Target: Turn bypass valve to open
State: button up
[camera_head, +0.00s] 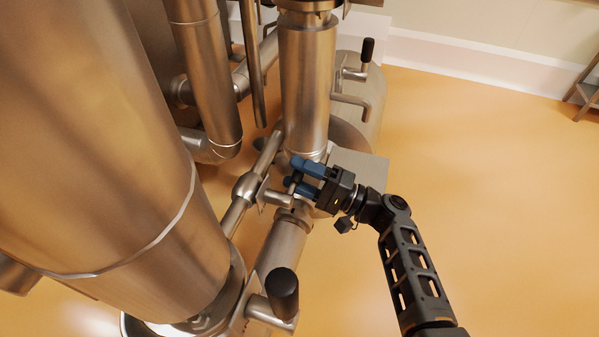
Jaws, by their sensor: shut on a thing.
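The bypass valve appears to be the small metal valve (253,187) on the slanted pipe in the middle of the view. Its short metal lever (277,199) reaches right, toward my gripper. My gripper (293,175) has blue fingers and comes in from the right. The fingers are shut on the dark grip at the lever's end, which is mostly hidden between them. The valve's open and closed marks cannot be seen.
A large metal vessel (110,140) fills the left side. A vertical metal cylinder (307,85) stands just behind my gripper. Other black-handled levers stand at the lower middle (283,292) and upper right (367,50). The orange floor (490,190) to the right is clear.

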jog(key=shift+s+d+f, duration=0.1)
jog(key=shift+d, duration=0.05)
jog(key=shift+s+d, duration=0.1)
jog(key=shift+d, duration=0.2)
jog(key=p+v, duration=0.1)
jog(key=v, duration=0.5)
jog(key=shift+d, duration=0.4)
jog(key=shift+s+f, duration=0.1)
